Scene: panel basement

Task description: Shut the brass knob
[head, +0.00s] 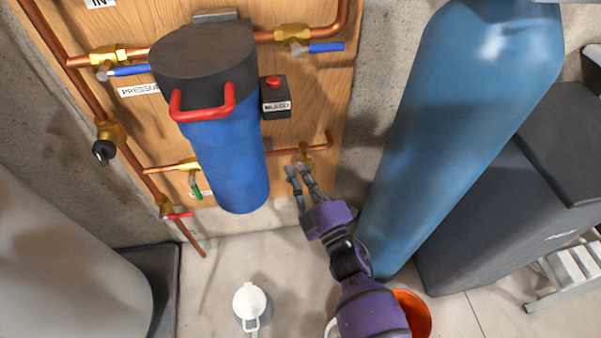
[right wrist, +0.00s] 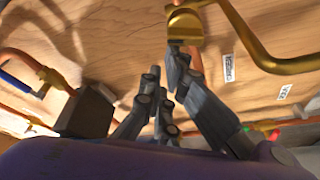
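A small brass knob (head: 306,153) sits on the lower copper pipe at the right of the wooden panel. In the right wrist view a brass fitting (right wrist: 185,22), which seems to be the same one, is at the top, just beyond my fingertips. My purple right gripper (head: 297,168) reaches up from below. Its grey fingers are apart, with the tips just below and left of the knob. I cannot tell whether they touch it. In the right wrist view the gripper (right wrist: 168,72) shows nothing clearly held between its fingers. My left gripper is out of view.
A blue filter housing (head: 230,160) with a red handle (head: 203,103) hangs left of the knob. A black box (head: 275,98) with a red button is above. A tall blue tank (head: 455,120) stands close on the right. A white jug (head: 250,303) and orange bucket (head: 414,312) are on the floor.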

